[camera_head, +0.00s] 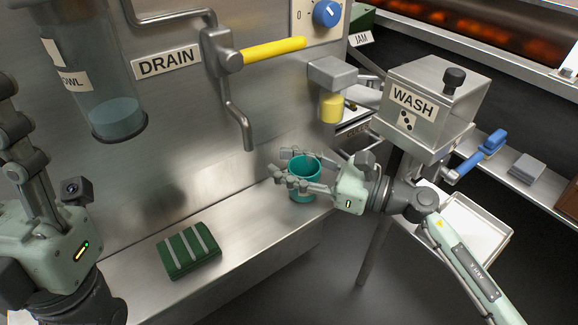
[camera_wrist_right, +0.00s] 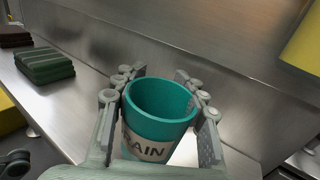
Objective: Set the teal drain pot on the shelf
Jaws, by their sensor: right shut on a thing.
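The teal drain pot (camera_head: 303,195) is upright at the right end of the steel shelf (camera_head: 240,220). In the right wrist view the pot (camera_wrist_right: 160,103) shows its open top and a white label, partly hidden, reading "AIN". My right gripper (camera_head: 283,163) is shut on the pot, with a finger on each side of it. I cannot tell whether the pot's base touches the shelf. My left gripper (camera_head: 22,140) is at the left edge, away from the pot, and its finger opening is unclear.
A green striped block (camera_head: 188,250) lies on the shelf left of the pot. The DRAIN spout (camera_head: 240,125) with its yellow lever (camera_head: 274,50) hangs above. The WASH box (camera_head: 425,100) stands to the right. Shelf between block and pot is clear.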

